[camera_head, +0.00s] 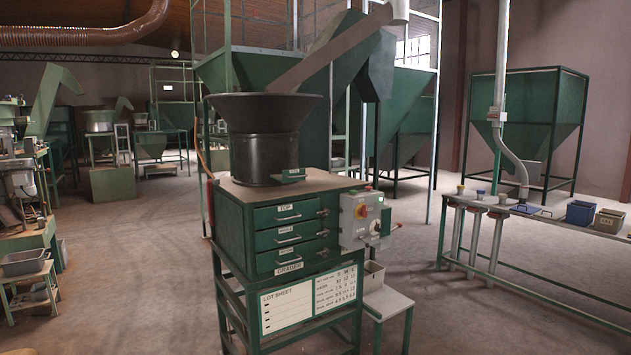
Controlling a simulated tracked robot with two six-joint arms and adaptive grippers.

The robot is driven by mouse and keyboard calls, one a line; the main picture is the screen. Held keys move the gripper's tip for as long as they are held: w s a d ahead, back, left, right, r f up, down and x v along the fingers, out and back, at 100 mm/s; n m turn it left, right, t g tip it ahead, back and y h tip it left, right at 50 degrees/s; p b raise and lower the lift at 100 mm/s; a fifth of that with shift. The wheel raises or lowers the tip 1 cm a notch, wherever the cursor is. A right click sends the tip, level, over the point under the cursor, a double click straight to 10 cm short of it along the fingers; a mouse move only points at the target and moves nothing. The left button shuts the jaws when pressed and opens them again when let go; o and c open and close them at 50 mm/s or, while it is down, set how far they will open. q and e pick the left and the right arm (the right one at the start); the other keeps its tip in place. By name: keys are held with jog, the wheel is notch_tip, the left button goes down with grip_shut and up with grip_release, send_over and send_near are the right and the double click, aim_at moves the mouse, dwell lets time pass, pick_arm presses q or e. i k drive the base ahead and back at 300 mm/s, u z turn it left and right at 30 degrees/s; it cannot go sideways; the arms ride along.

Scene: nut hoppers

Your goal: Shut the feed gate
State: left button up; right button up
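A dark funnel-topped drum (263,140) stands on the green grader cabinet (228,212) in the middle of the view. A small green plate with a handle (290,175) sticks out at the drum's lower front right, over the cabinet top; it may be the feed gate. I cannot tell from here how far it is open. A sloping brown chute (325,52) comes down from the upper right to the back of the funnel. Neither of my grippers is in view.
A bench (560,222) with bins stands at the right. Floor around the cabinet is mostly clear.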

aim_at(293, 175)
jog(key=z, duration=0.1)
jog(key=k, duration=0.2)
jog(key=u, duration=0.15)
jog(key=i, duration=2.6)
jog(key=u, duration=0.45)
